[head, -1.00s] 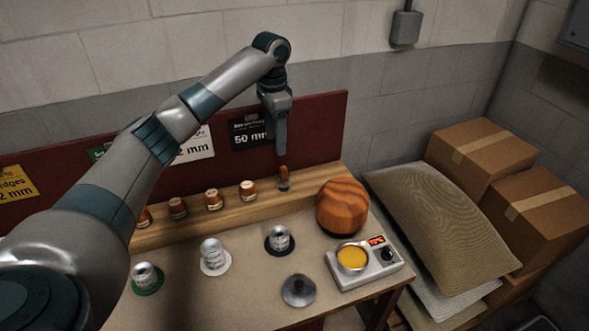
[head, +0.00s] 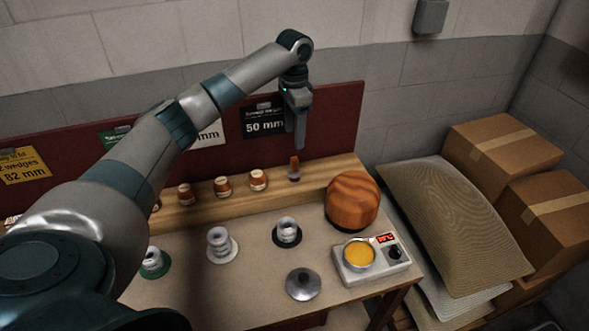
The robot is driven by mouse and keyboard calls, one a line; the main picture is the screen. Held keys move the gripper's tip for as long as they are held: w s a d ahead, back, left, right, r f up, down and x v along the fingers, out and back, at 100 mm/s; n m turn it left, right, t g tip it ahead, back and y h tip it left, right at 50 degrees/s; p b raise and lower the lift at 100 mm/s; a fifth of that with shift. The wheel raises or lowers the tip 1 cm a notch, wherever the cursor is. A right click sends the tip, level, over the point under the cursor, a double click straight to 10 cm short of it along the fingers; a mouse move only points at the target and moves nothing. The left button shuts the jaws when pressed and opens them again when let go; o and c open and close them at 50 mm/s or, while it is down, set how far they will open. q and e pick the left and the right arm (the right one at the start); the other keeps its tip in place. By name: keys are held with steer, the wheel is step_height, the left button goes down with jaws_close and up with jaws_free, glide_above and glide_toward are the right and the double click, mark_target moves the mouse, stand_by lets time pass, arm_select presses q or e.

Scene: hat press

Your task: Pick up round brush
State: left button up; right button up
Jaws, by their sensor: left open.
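The round brush (head: 294,169) stands upright on the wooden shelf at the back of the bench, with an orange-brown handle on top and a grey lower part. My left gripper (head: 299,146) points down just above the brush handle. Its fingers are seen edge-on, so the gap between them is hard to see. It is open, and the brush still rests on the shelf. My right gripper is not in view.
A wooden hat block (head: 352,202) is close on the right. A heater with an amber pot (head: 359,254) and a metal lid (head: 303,284) are in front. The red back panel (head: 340,125) rises behind.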

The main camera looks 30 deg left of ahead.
arm_select(q)
steer(key=p, duration=0.2)
glide_above(294, 167)
steer(key=w, duration=0.1)
steer(key=f, duration=0.7)
steer(key=shift+a+f, duration=0.3)
steer(key=shift+f, duration=0.25)
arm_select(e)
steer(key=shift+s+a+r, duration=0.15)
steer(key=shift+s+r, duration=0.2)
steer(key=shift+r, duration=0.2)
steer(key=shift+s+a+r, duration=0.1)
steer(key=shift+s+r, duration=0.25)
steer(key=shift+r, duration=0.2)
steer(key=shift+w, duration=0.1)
arm_select(q)
steer(key=shift+f, duration=0.15)
step_height(294, 167, down, 5)
steer(key=shift+r+p, duration=0.2)
steer(key=shift+p, duration=0.55)
steer(key=shift+f, duration=0.45)
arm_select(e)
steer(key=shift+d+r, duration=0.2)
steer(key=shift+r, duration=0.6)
